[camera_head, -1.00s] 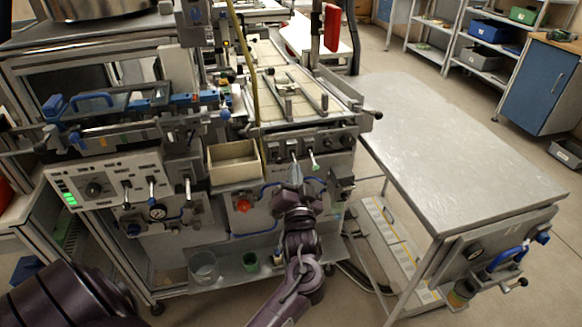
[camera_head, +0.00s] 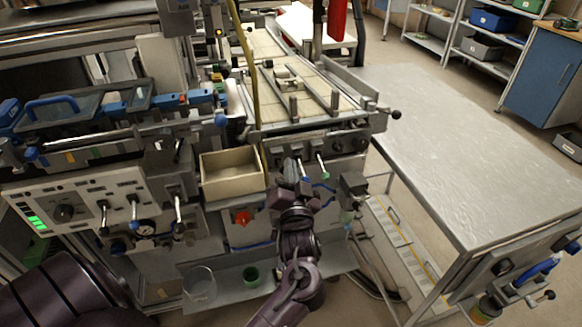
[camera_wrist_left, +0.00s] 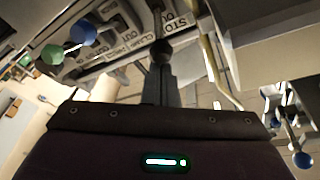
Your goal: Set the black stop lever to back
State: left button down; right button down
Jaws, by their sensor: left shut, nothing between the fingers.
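The black stop lever shows in the left wrist view as a round black knob (camera_wrist_left: 161,50), right at the tips of my left gripper (camera_wrist_left: 161,72) and below upside-down "STOP" lettering. I cannot tell whether they touch. Beside it are a blue-knobbed lever (camera_wrist_left: 82,32) and a green-knobbed lever (camera_wrist_left: 52,54). In the head view my left gripper (camera_head: 291,170) is shut and empty in front of the machine's lever panel. It hides the black lever there, while the green-knobbed lever (camera_head: 326,175) shows just right of it. My right gripper is not in view.
An open beige bin (camera_head: 231,174) sits left of the gripper, with a red knob (camera_head: 242,217) below it. A control panel (camera_head: 95,205) with more levers is further left. A bare metal table (camera_head: 460,150) stands to the right. A low shelf holds a clear container (camera_head: 199,284).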

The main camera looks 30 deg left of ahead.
pick_arm(q)
jog(key=shift+d+f+t+b, duration=0.1)
jog(key=shift+f+t+b, duration=0.25)
jog(key=shift+b, duration=0.25)
pick_arm(e)
jog(key=shift+w+f, duration=0.55)
jog(key=shift+w, duration=0.35)
pick_arm(q)
jog(key=shift+f+y, duration=0.15)
jog(key=shift+y, duration=0.15)
pick_arm(e)
jog(key=shift+s+f, duration=0.1)
jog(key=shift+f, duration=0.15)
